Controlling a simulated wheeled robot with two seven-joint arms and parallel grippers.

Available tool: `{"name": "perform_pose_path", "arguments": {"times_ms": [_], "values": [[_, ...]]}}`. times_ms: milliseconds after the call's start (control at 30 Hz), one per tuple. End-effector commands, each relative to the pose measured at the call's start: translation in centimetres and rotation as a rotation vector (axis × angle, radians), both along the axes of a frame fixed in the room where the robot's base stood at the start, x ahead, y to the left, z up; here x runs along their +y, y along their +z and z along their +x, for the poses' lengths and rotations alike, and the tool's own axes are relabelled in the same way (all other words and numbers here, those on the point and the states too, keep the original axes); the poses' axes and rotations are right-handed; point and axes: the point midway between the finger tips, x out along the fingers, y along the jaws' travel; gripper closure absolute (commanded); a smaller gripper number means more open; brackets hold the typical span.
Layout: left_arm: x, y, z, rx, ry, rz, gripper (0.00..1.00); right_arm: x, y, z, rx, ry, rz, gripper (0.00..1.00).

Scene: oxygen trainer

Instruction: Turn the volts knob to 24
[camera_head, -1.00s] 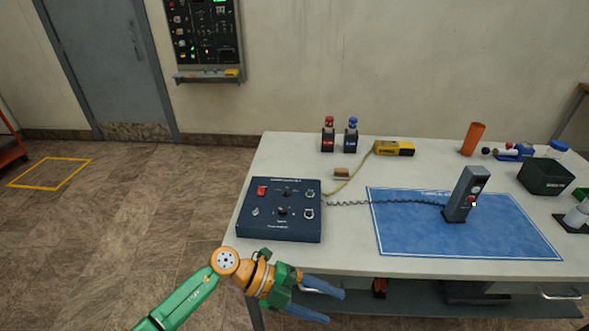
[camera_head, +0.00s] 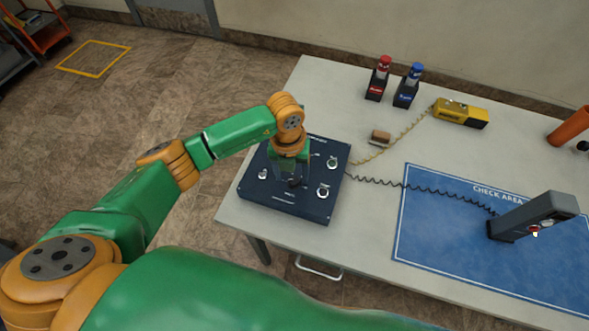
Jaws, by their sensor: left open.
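The dark blue control box (camera_head: 285,204) sits near the left end of the table. A dark knob (camera_head: 295,183) shows at its lower middle; its label and pointer setting are too small to read. The upper knob and the red switch are hidden behind my arm and gripper. My left gripper (camera_head: 291,176) is open and points down over the middle of the box, close to the lower knob. I cannot tell whether its fingers touch a knob. My right gripper is out of view.
Sockets (camera_head: 332,162) and a toggle (camera_head: 263,174) are on the box. A coiled black cord runs right to a grey handset (camera_head: 530,214) on the blue mat (camera_head: 430,235). Red (camera_head: 377,84) and blue (camera_head: 407,92) connectors and a yellow device (camera_head: 460,113) stand behind.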

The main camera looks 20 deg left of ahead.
Motion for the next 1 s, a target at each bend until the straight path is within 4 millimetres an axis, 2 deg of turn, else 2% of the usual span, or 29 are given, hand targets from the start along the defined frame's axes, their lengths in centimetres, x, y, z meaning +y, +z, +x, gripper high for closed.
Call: {"name": "perform_pose_path", "arguments": {"times_ms": [133, 367, 467, 600, 633, 1000], "values": [[-0.1, -1.7, 0.0, 0.002, 0.0, -0.001, 0.34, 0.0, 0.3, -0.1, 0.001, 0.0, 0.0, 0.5], [-0.1, -2.0, 0.0, 0.0, -0.001, -0.002, 0.34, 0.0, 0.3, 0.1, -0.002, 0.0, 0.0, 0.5], [-0.1, -2.0, 0.0, 0.0, 0.0, -0.002, 0.56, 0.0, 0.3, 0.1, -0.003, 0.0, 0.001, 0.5], [-0.1, -2.0, 0.0, 0.0, 0.0, -0.002, 0.93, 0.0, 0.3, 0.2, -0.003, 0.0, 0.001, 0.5], [-0.1, -2.0, 0.0, 0.001, 0.0, -0.002, 1.0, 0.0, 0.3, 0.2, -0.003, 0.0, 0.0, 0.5], [-0.1, -2.2, 0.1, 0.0, -0.046, -0.002, 1.0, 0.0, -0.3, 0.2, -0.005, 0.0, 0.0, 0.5]]}}
